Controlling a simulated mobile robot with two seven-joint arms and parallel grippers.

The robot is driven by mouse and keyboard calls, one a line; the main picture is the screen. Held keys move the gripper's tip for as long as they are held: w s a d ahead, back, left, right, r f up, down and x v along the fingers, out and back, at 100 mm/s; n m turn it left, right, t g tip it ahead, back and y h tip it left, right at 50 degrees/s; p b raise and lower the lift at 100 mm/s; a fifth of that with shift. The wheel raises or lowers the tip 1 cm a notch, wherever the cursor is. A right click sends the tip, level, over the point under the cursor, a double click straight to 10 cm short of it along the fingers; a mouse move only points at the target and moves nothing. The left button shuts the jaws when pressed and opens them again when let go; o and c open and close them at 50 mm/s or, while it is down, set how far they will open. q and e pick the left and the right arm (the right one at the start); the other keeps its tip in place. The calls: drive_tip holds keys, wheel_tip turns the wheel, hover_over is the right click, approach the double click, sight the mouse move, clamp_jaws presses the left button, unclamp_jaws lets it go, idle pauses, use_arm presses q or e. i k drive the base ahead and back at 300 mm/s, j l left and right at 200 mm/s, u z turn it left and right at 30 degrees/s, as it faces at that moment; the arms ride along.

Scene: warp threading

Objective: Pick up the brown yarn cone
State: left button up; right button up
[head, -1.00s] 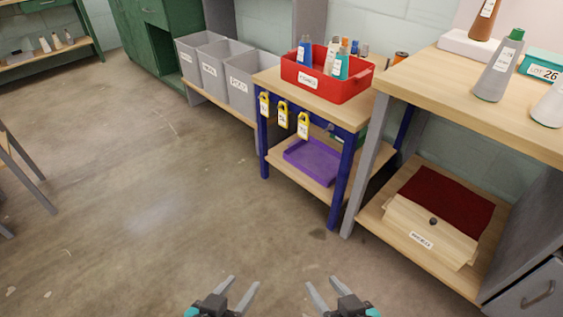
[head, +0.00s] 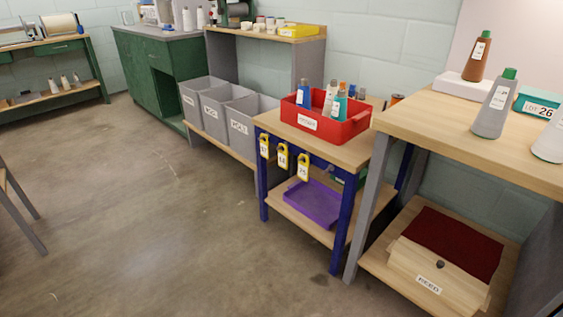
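A brown yarn cone (head: 477,56) with a white label and a green tip stands upright on a white block (head: 472,86) at the back of the wooden table on the right. A grey cone (head: 495,106) with a green tip stands in front of it, and a white cone (head: 550,136) is cut off by the right edge. Neither of my grippers is in the head view now.
A teal box (head: 537,103) labelled LOT 26 sits beside the cones. Left of that table (head: 430,115) stands a blue-legged bench with a red bin (head: 348,131) of bottles. Grey bins (head: 240,122) stand further left. The floor (head: 140,220) at left is open.

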sight(473, 72)
drive_tip(key=z, duration=1.4)
